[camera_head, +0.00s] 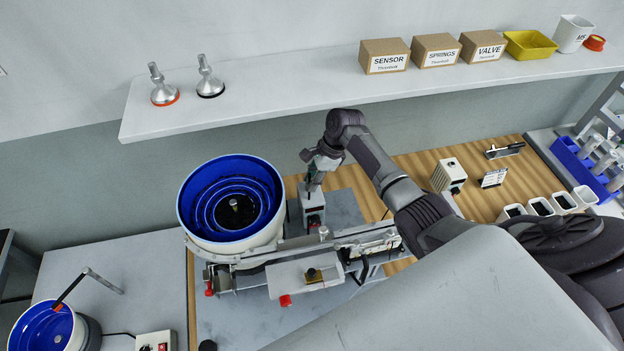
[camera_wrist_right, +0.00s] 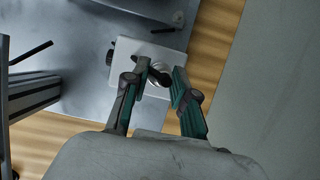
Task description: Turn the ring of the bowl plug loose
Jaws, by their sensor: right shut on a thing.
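The large blue-lined feeder bowl (camera_head: 190,228) stands left of the middle in the head view. A small pale box (camera_head: 313,213) stands just right of it, and its light top also shows in the right wrist view (camera_wrist_right: 122,74). My right gripper (camera_head: 312,187) points down over the back of this box. In the right wrist view its fingers (camera_wrist_right: 160,78) are shut around a small silver round part with a black piece, which I take for the plug's ring (camera_wrist_right: 157,68). The fingers partly hide it. My left gripper is not in view.
A metal feed rail (camera_head: 365,232) runs in front of the box. A shelf (camera_head: 290,98) with boxes (camera_head: 384,56) and two metal feet crosses behind. A second blue bowl (camera_head: 40,328) stands at lower left. Small white cups (camera_head: 541,206) stand at right.

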